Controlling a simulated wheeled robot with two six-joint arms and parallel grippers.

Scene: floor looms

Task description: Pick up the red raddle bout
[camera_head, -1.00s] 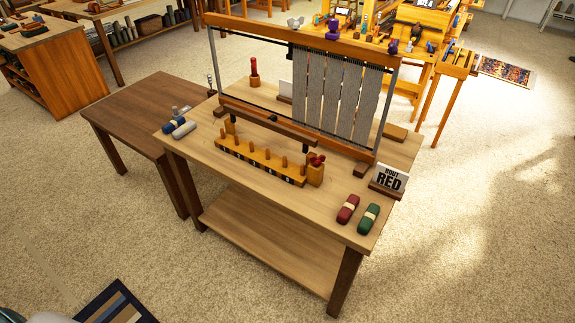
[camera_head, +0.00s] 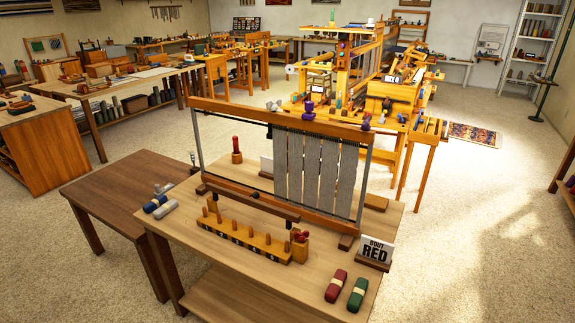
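The red raddle bout (camera_head: 336,286) is a dark red bundle with a pale band. It lies on the front right of the light wooden table (camera_head: 218,276). A green bundle (camera_head: 357,294) with the same kind of band lies just to its right. Neither of my grippers shows in this view.
A loom frame (camera_head: 280,120) with grey warp strips stands on the table. Blue and grey bundles (camera_head: 162,208) lie at its left end. A dark brown table (camera_head: 115,195) adjoins on the left. Carpet (camera_head: 470,230) is open on the right.

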